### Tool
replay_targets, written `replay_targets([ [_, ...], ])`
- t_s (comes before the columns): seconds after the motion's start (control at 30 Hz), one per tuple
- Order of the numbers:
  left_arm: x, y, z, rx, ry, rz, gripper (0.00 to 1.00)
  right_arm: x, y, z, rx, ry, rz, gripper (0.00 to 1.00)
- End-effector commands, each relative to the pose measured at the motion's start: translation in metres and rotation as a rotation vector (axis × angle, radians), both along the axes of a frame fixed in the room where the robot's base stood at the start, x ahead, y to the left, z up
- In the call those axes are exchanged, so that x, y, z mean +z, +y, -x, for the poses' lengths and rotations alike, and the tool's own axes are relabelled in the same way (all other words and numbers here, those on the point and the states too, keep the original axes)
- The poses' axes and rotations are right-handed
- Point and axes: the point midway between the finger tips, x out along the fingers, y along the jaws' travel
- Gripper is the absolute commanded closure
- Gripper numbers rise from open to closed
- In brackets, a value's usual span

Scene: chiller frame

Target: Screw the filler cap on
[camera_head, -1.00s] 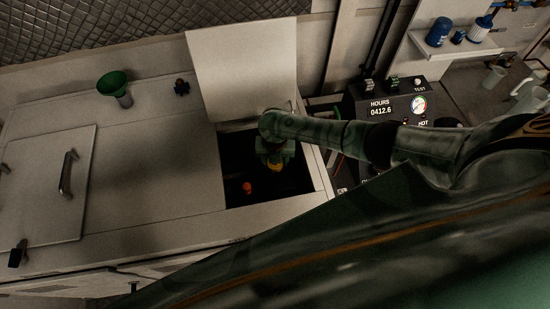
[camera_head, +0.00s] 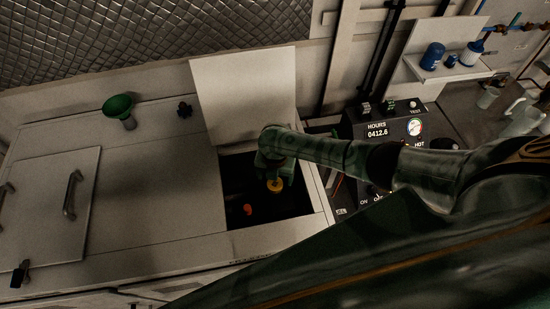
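My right arm reaches in from the right over the open hatch (camera_head: 297,222) in the pale cabinet top. Its gripper (camera_head: 273,178) points down into the dark opening. A round yellow cap-like part (camera_head: 276,186) shows at its fingertips. I cannot tell whether the fingers grip it or only stand over it, nor whether it sits on a neck; the arm and shadow hide this. A small dark lobed part (camera_head: 184,109) lies on the cabinet top, left of the raised lid. I cannot tell which of the two is the filler cap. My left gripper is not in view.
The raised lid (camera_head: 244,93) stands behind the opening. An orange-red part (camera_head: 248,209) lies inside it. A control box (camera_head: 388,138) stands to the right. A closed panel with handles (camera_head: 50,205) is at the left.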

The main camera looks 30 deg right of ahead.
Motion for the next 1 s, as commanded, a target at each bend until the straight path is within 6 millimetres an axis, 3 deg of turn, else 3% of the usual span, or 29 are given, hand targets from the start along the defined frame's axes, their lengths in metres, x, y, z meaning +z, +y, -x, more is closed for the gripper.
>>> replay_targets([
  [0.03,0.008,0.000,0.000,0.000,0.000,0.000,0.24,0.017,0.000,-0.001,0.002,-0.003,-0.001,0.23],
  [0.2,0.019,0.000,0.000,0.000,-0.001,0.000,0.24,0.065,-0.001,-0.001,0.001,-0.004,-0.002,0.23],
  [0.4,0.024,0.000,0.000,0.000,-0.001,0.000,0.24,0.108,-0.001,0.000,0.001,-0.003,0.000,0.23],
  [0.63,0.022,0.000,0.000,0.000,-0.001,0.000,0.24,0.128,0.000,0.000,-0.001,0.000,0.000,0.23],
  [1.0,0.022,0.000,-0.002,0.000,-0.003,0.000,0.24,0.130,0.000,0.000,-0.001,0.000,0.000,0.23],
])
